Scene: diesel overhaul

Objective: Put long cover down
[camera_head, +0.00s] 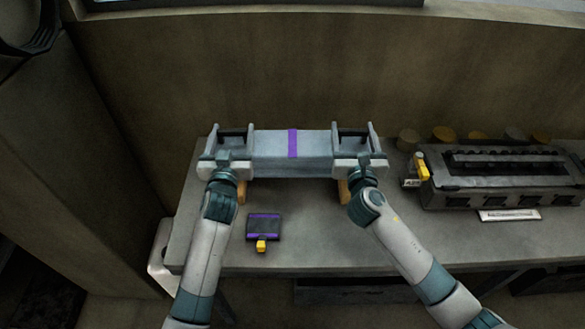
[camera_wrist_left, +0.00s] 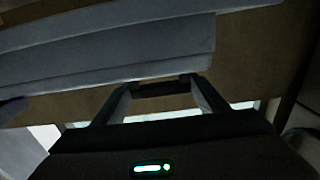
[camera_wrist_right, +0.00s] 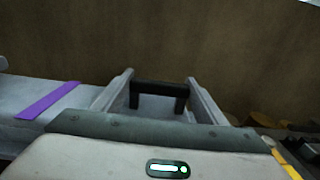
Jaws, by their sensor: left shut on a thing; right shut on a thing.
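The long cover (camera_head: 270,150) is a long grey-blue piece with a purple band across its middle, held level near the back of the bench. It also shows in the left wrist view (camera_wrist_left: 120,50) and the right wrist view (camera_wrist_right: 20,102). My left gripper (camera_head: 234,138) is shut on the dark handle at its left end. My right gripper (camera_head: 352,138) is shut on the dark handle at its right end. Two wooden blocks (camera_head: 241,192) (camera_head: 343,192) show below the cover's front edge. I cannot tell whether the cover touches them.
The grey bench (camera_head: 300,235) is clear in front, except for a small dark piece with purple bands (camera_head: 264,226) and a yellow tab. A dark engine block (camera_head: 500,180) stands right, with a white label (camera_head: 509,215) before it. Several round caps line the wall.

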